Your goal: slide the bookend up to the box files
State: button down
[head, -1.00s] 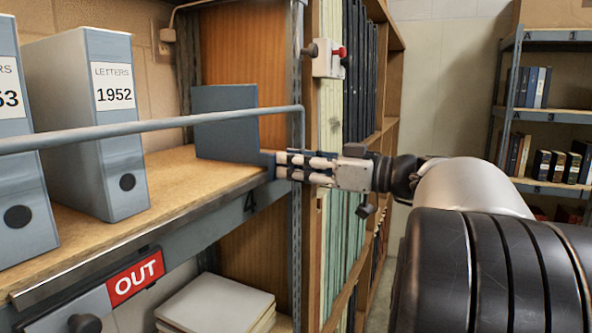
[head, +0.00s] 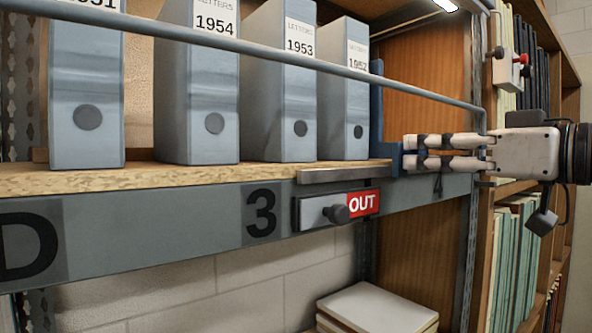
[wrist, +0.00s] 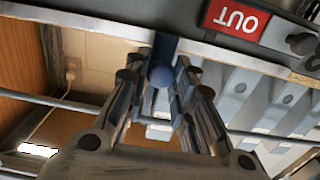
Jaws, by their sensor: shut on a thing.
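The bookend (head: 377,105) is a dark blue-grey upright plate with a low tab at the shelf's front edge. It stands on the shelf just right of the grey box file labelled 1952 (head: 343,95). It looks close against that file, but I cannot tell whether they touch. More box files, 1953 (head: 281,90) and 1954 (head: 200,90), stand upright to the left. My gripper (head: 402,153) reaches in from the right and is shut on the bookend's tab. In the wrist view, the bookend's blue end (wrist: 162,74) sits between the fingers.
A grey rail (head: 250,48) runs across the shelf front above my gripper. A sliding OUT sign (head: 363,203) hangs on the shelf edge below the bookend. A wooden bookcase (head: 570,120) stands at right. The shelf right of the bookend is bare.

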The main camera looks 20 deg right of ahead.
jog(key=shift+r, duration=0.1)
dwell(0.3)
jog(key=c, duration=1.4)
grip_release()
jog(key=shift+o, duration=0.2)
jog(key=shift+s, duration=0.15)
jog(key=v, duration=1.1)
jog(key=shift+s, duration=0.4)
jog(key=shift+d, duration=0.1)
